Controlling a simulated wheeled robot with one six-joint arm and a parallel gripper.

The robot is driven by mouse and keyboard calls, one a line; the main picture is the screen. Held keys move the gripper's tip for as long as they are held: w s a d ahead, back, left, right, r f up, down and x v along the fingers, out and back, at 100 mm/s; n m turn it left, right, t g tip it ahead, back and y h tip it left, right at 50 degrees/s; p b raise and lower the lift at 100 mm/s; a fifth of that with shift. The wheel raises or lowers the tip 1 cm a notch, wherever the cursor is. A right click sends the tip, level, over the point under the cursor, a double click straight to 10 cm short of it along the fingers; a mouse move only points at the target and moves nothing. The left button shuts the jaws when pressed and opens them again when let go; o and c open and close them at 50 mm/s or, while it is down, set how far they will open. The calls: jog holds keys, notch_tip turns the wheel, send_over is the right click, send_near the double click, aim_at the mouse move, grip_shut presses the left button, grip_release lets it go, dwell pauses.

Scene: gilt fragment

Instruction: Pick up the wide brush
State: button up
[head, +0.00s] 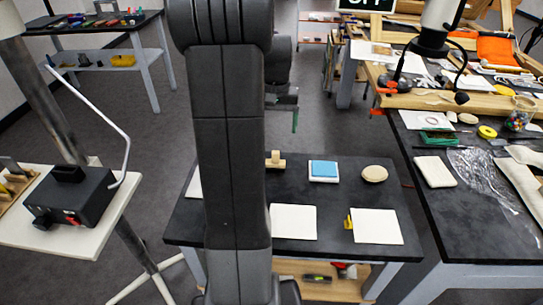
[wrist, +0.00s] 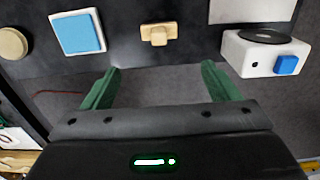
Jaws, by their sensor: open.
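A small pale wooden T-shaped piece (head: 275,158), which looks like the wide brush, lies on the black table (head: 338,195) near its far edge. In the wrist view it shows at top centre (wrist: 158,35), between and beyond my fingertips. I cannot make out bristles. My gripper (wrist: 161,75) is open, with two green fingers apart and nothing between them. In the head view my gripper (head: 295,118) is partly hidden behind my arm, apart from the piece.
A blue pad (head: 323,168) and a round beige disc (head: 375,174) lie right of the piece. Two white sheets (head: 294,222) lie nearer, one beside a small yellow item (head: 348,222). In the wrist view a white box (wrist: 262,57) with a blue button stands to the right.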

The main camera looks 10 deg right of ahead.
aim_at(276, 152)
notch_tip(276, 152, down, 7)
jog(key=shift+s, duration=0.15)
jog(key=f, duration=0.2)
jog(key=s+f, duration=0.1)
jog(key=f, duration=0.1)
jog(key=shift+a+f+p, duration=0.15)
jog(key=shift+f+p, duration=0.25)
jog(key=shift+w+f, duration=0.1)
jog(key=shift+f, duration=0.25)
jog(key=c, duration=1.1)
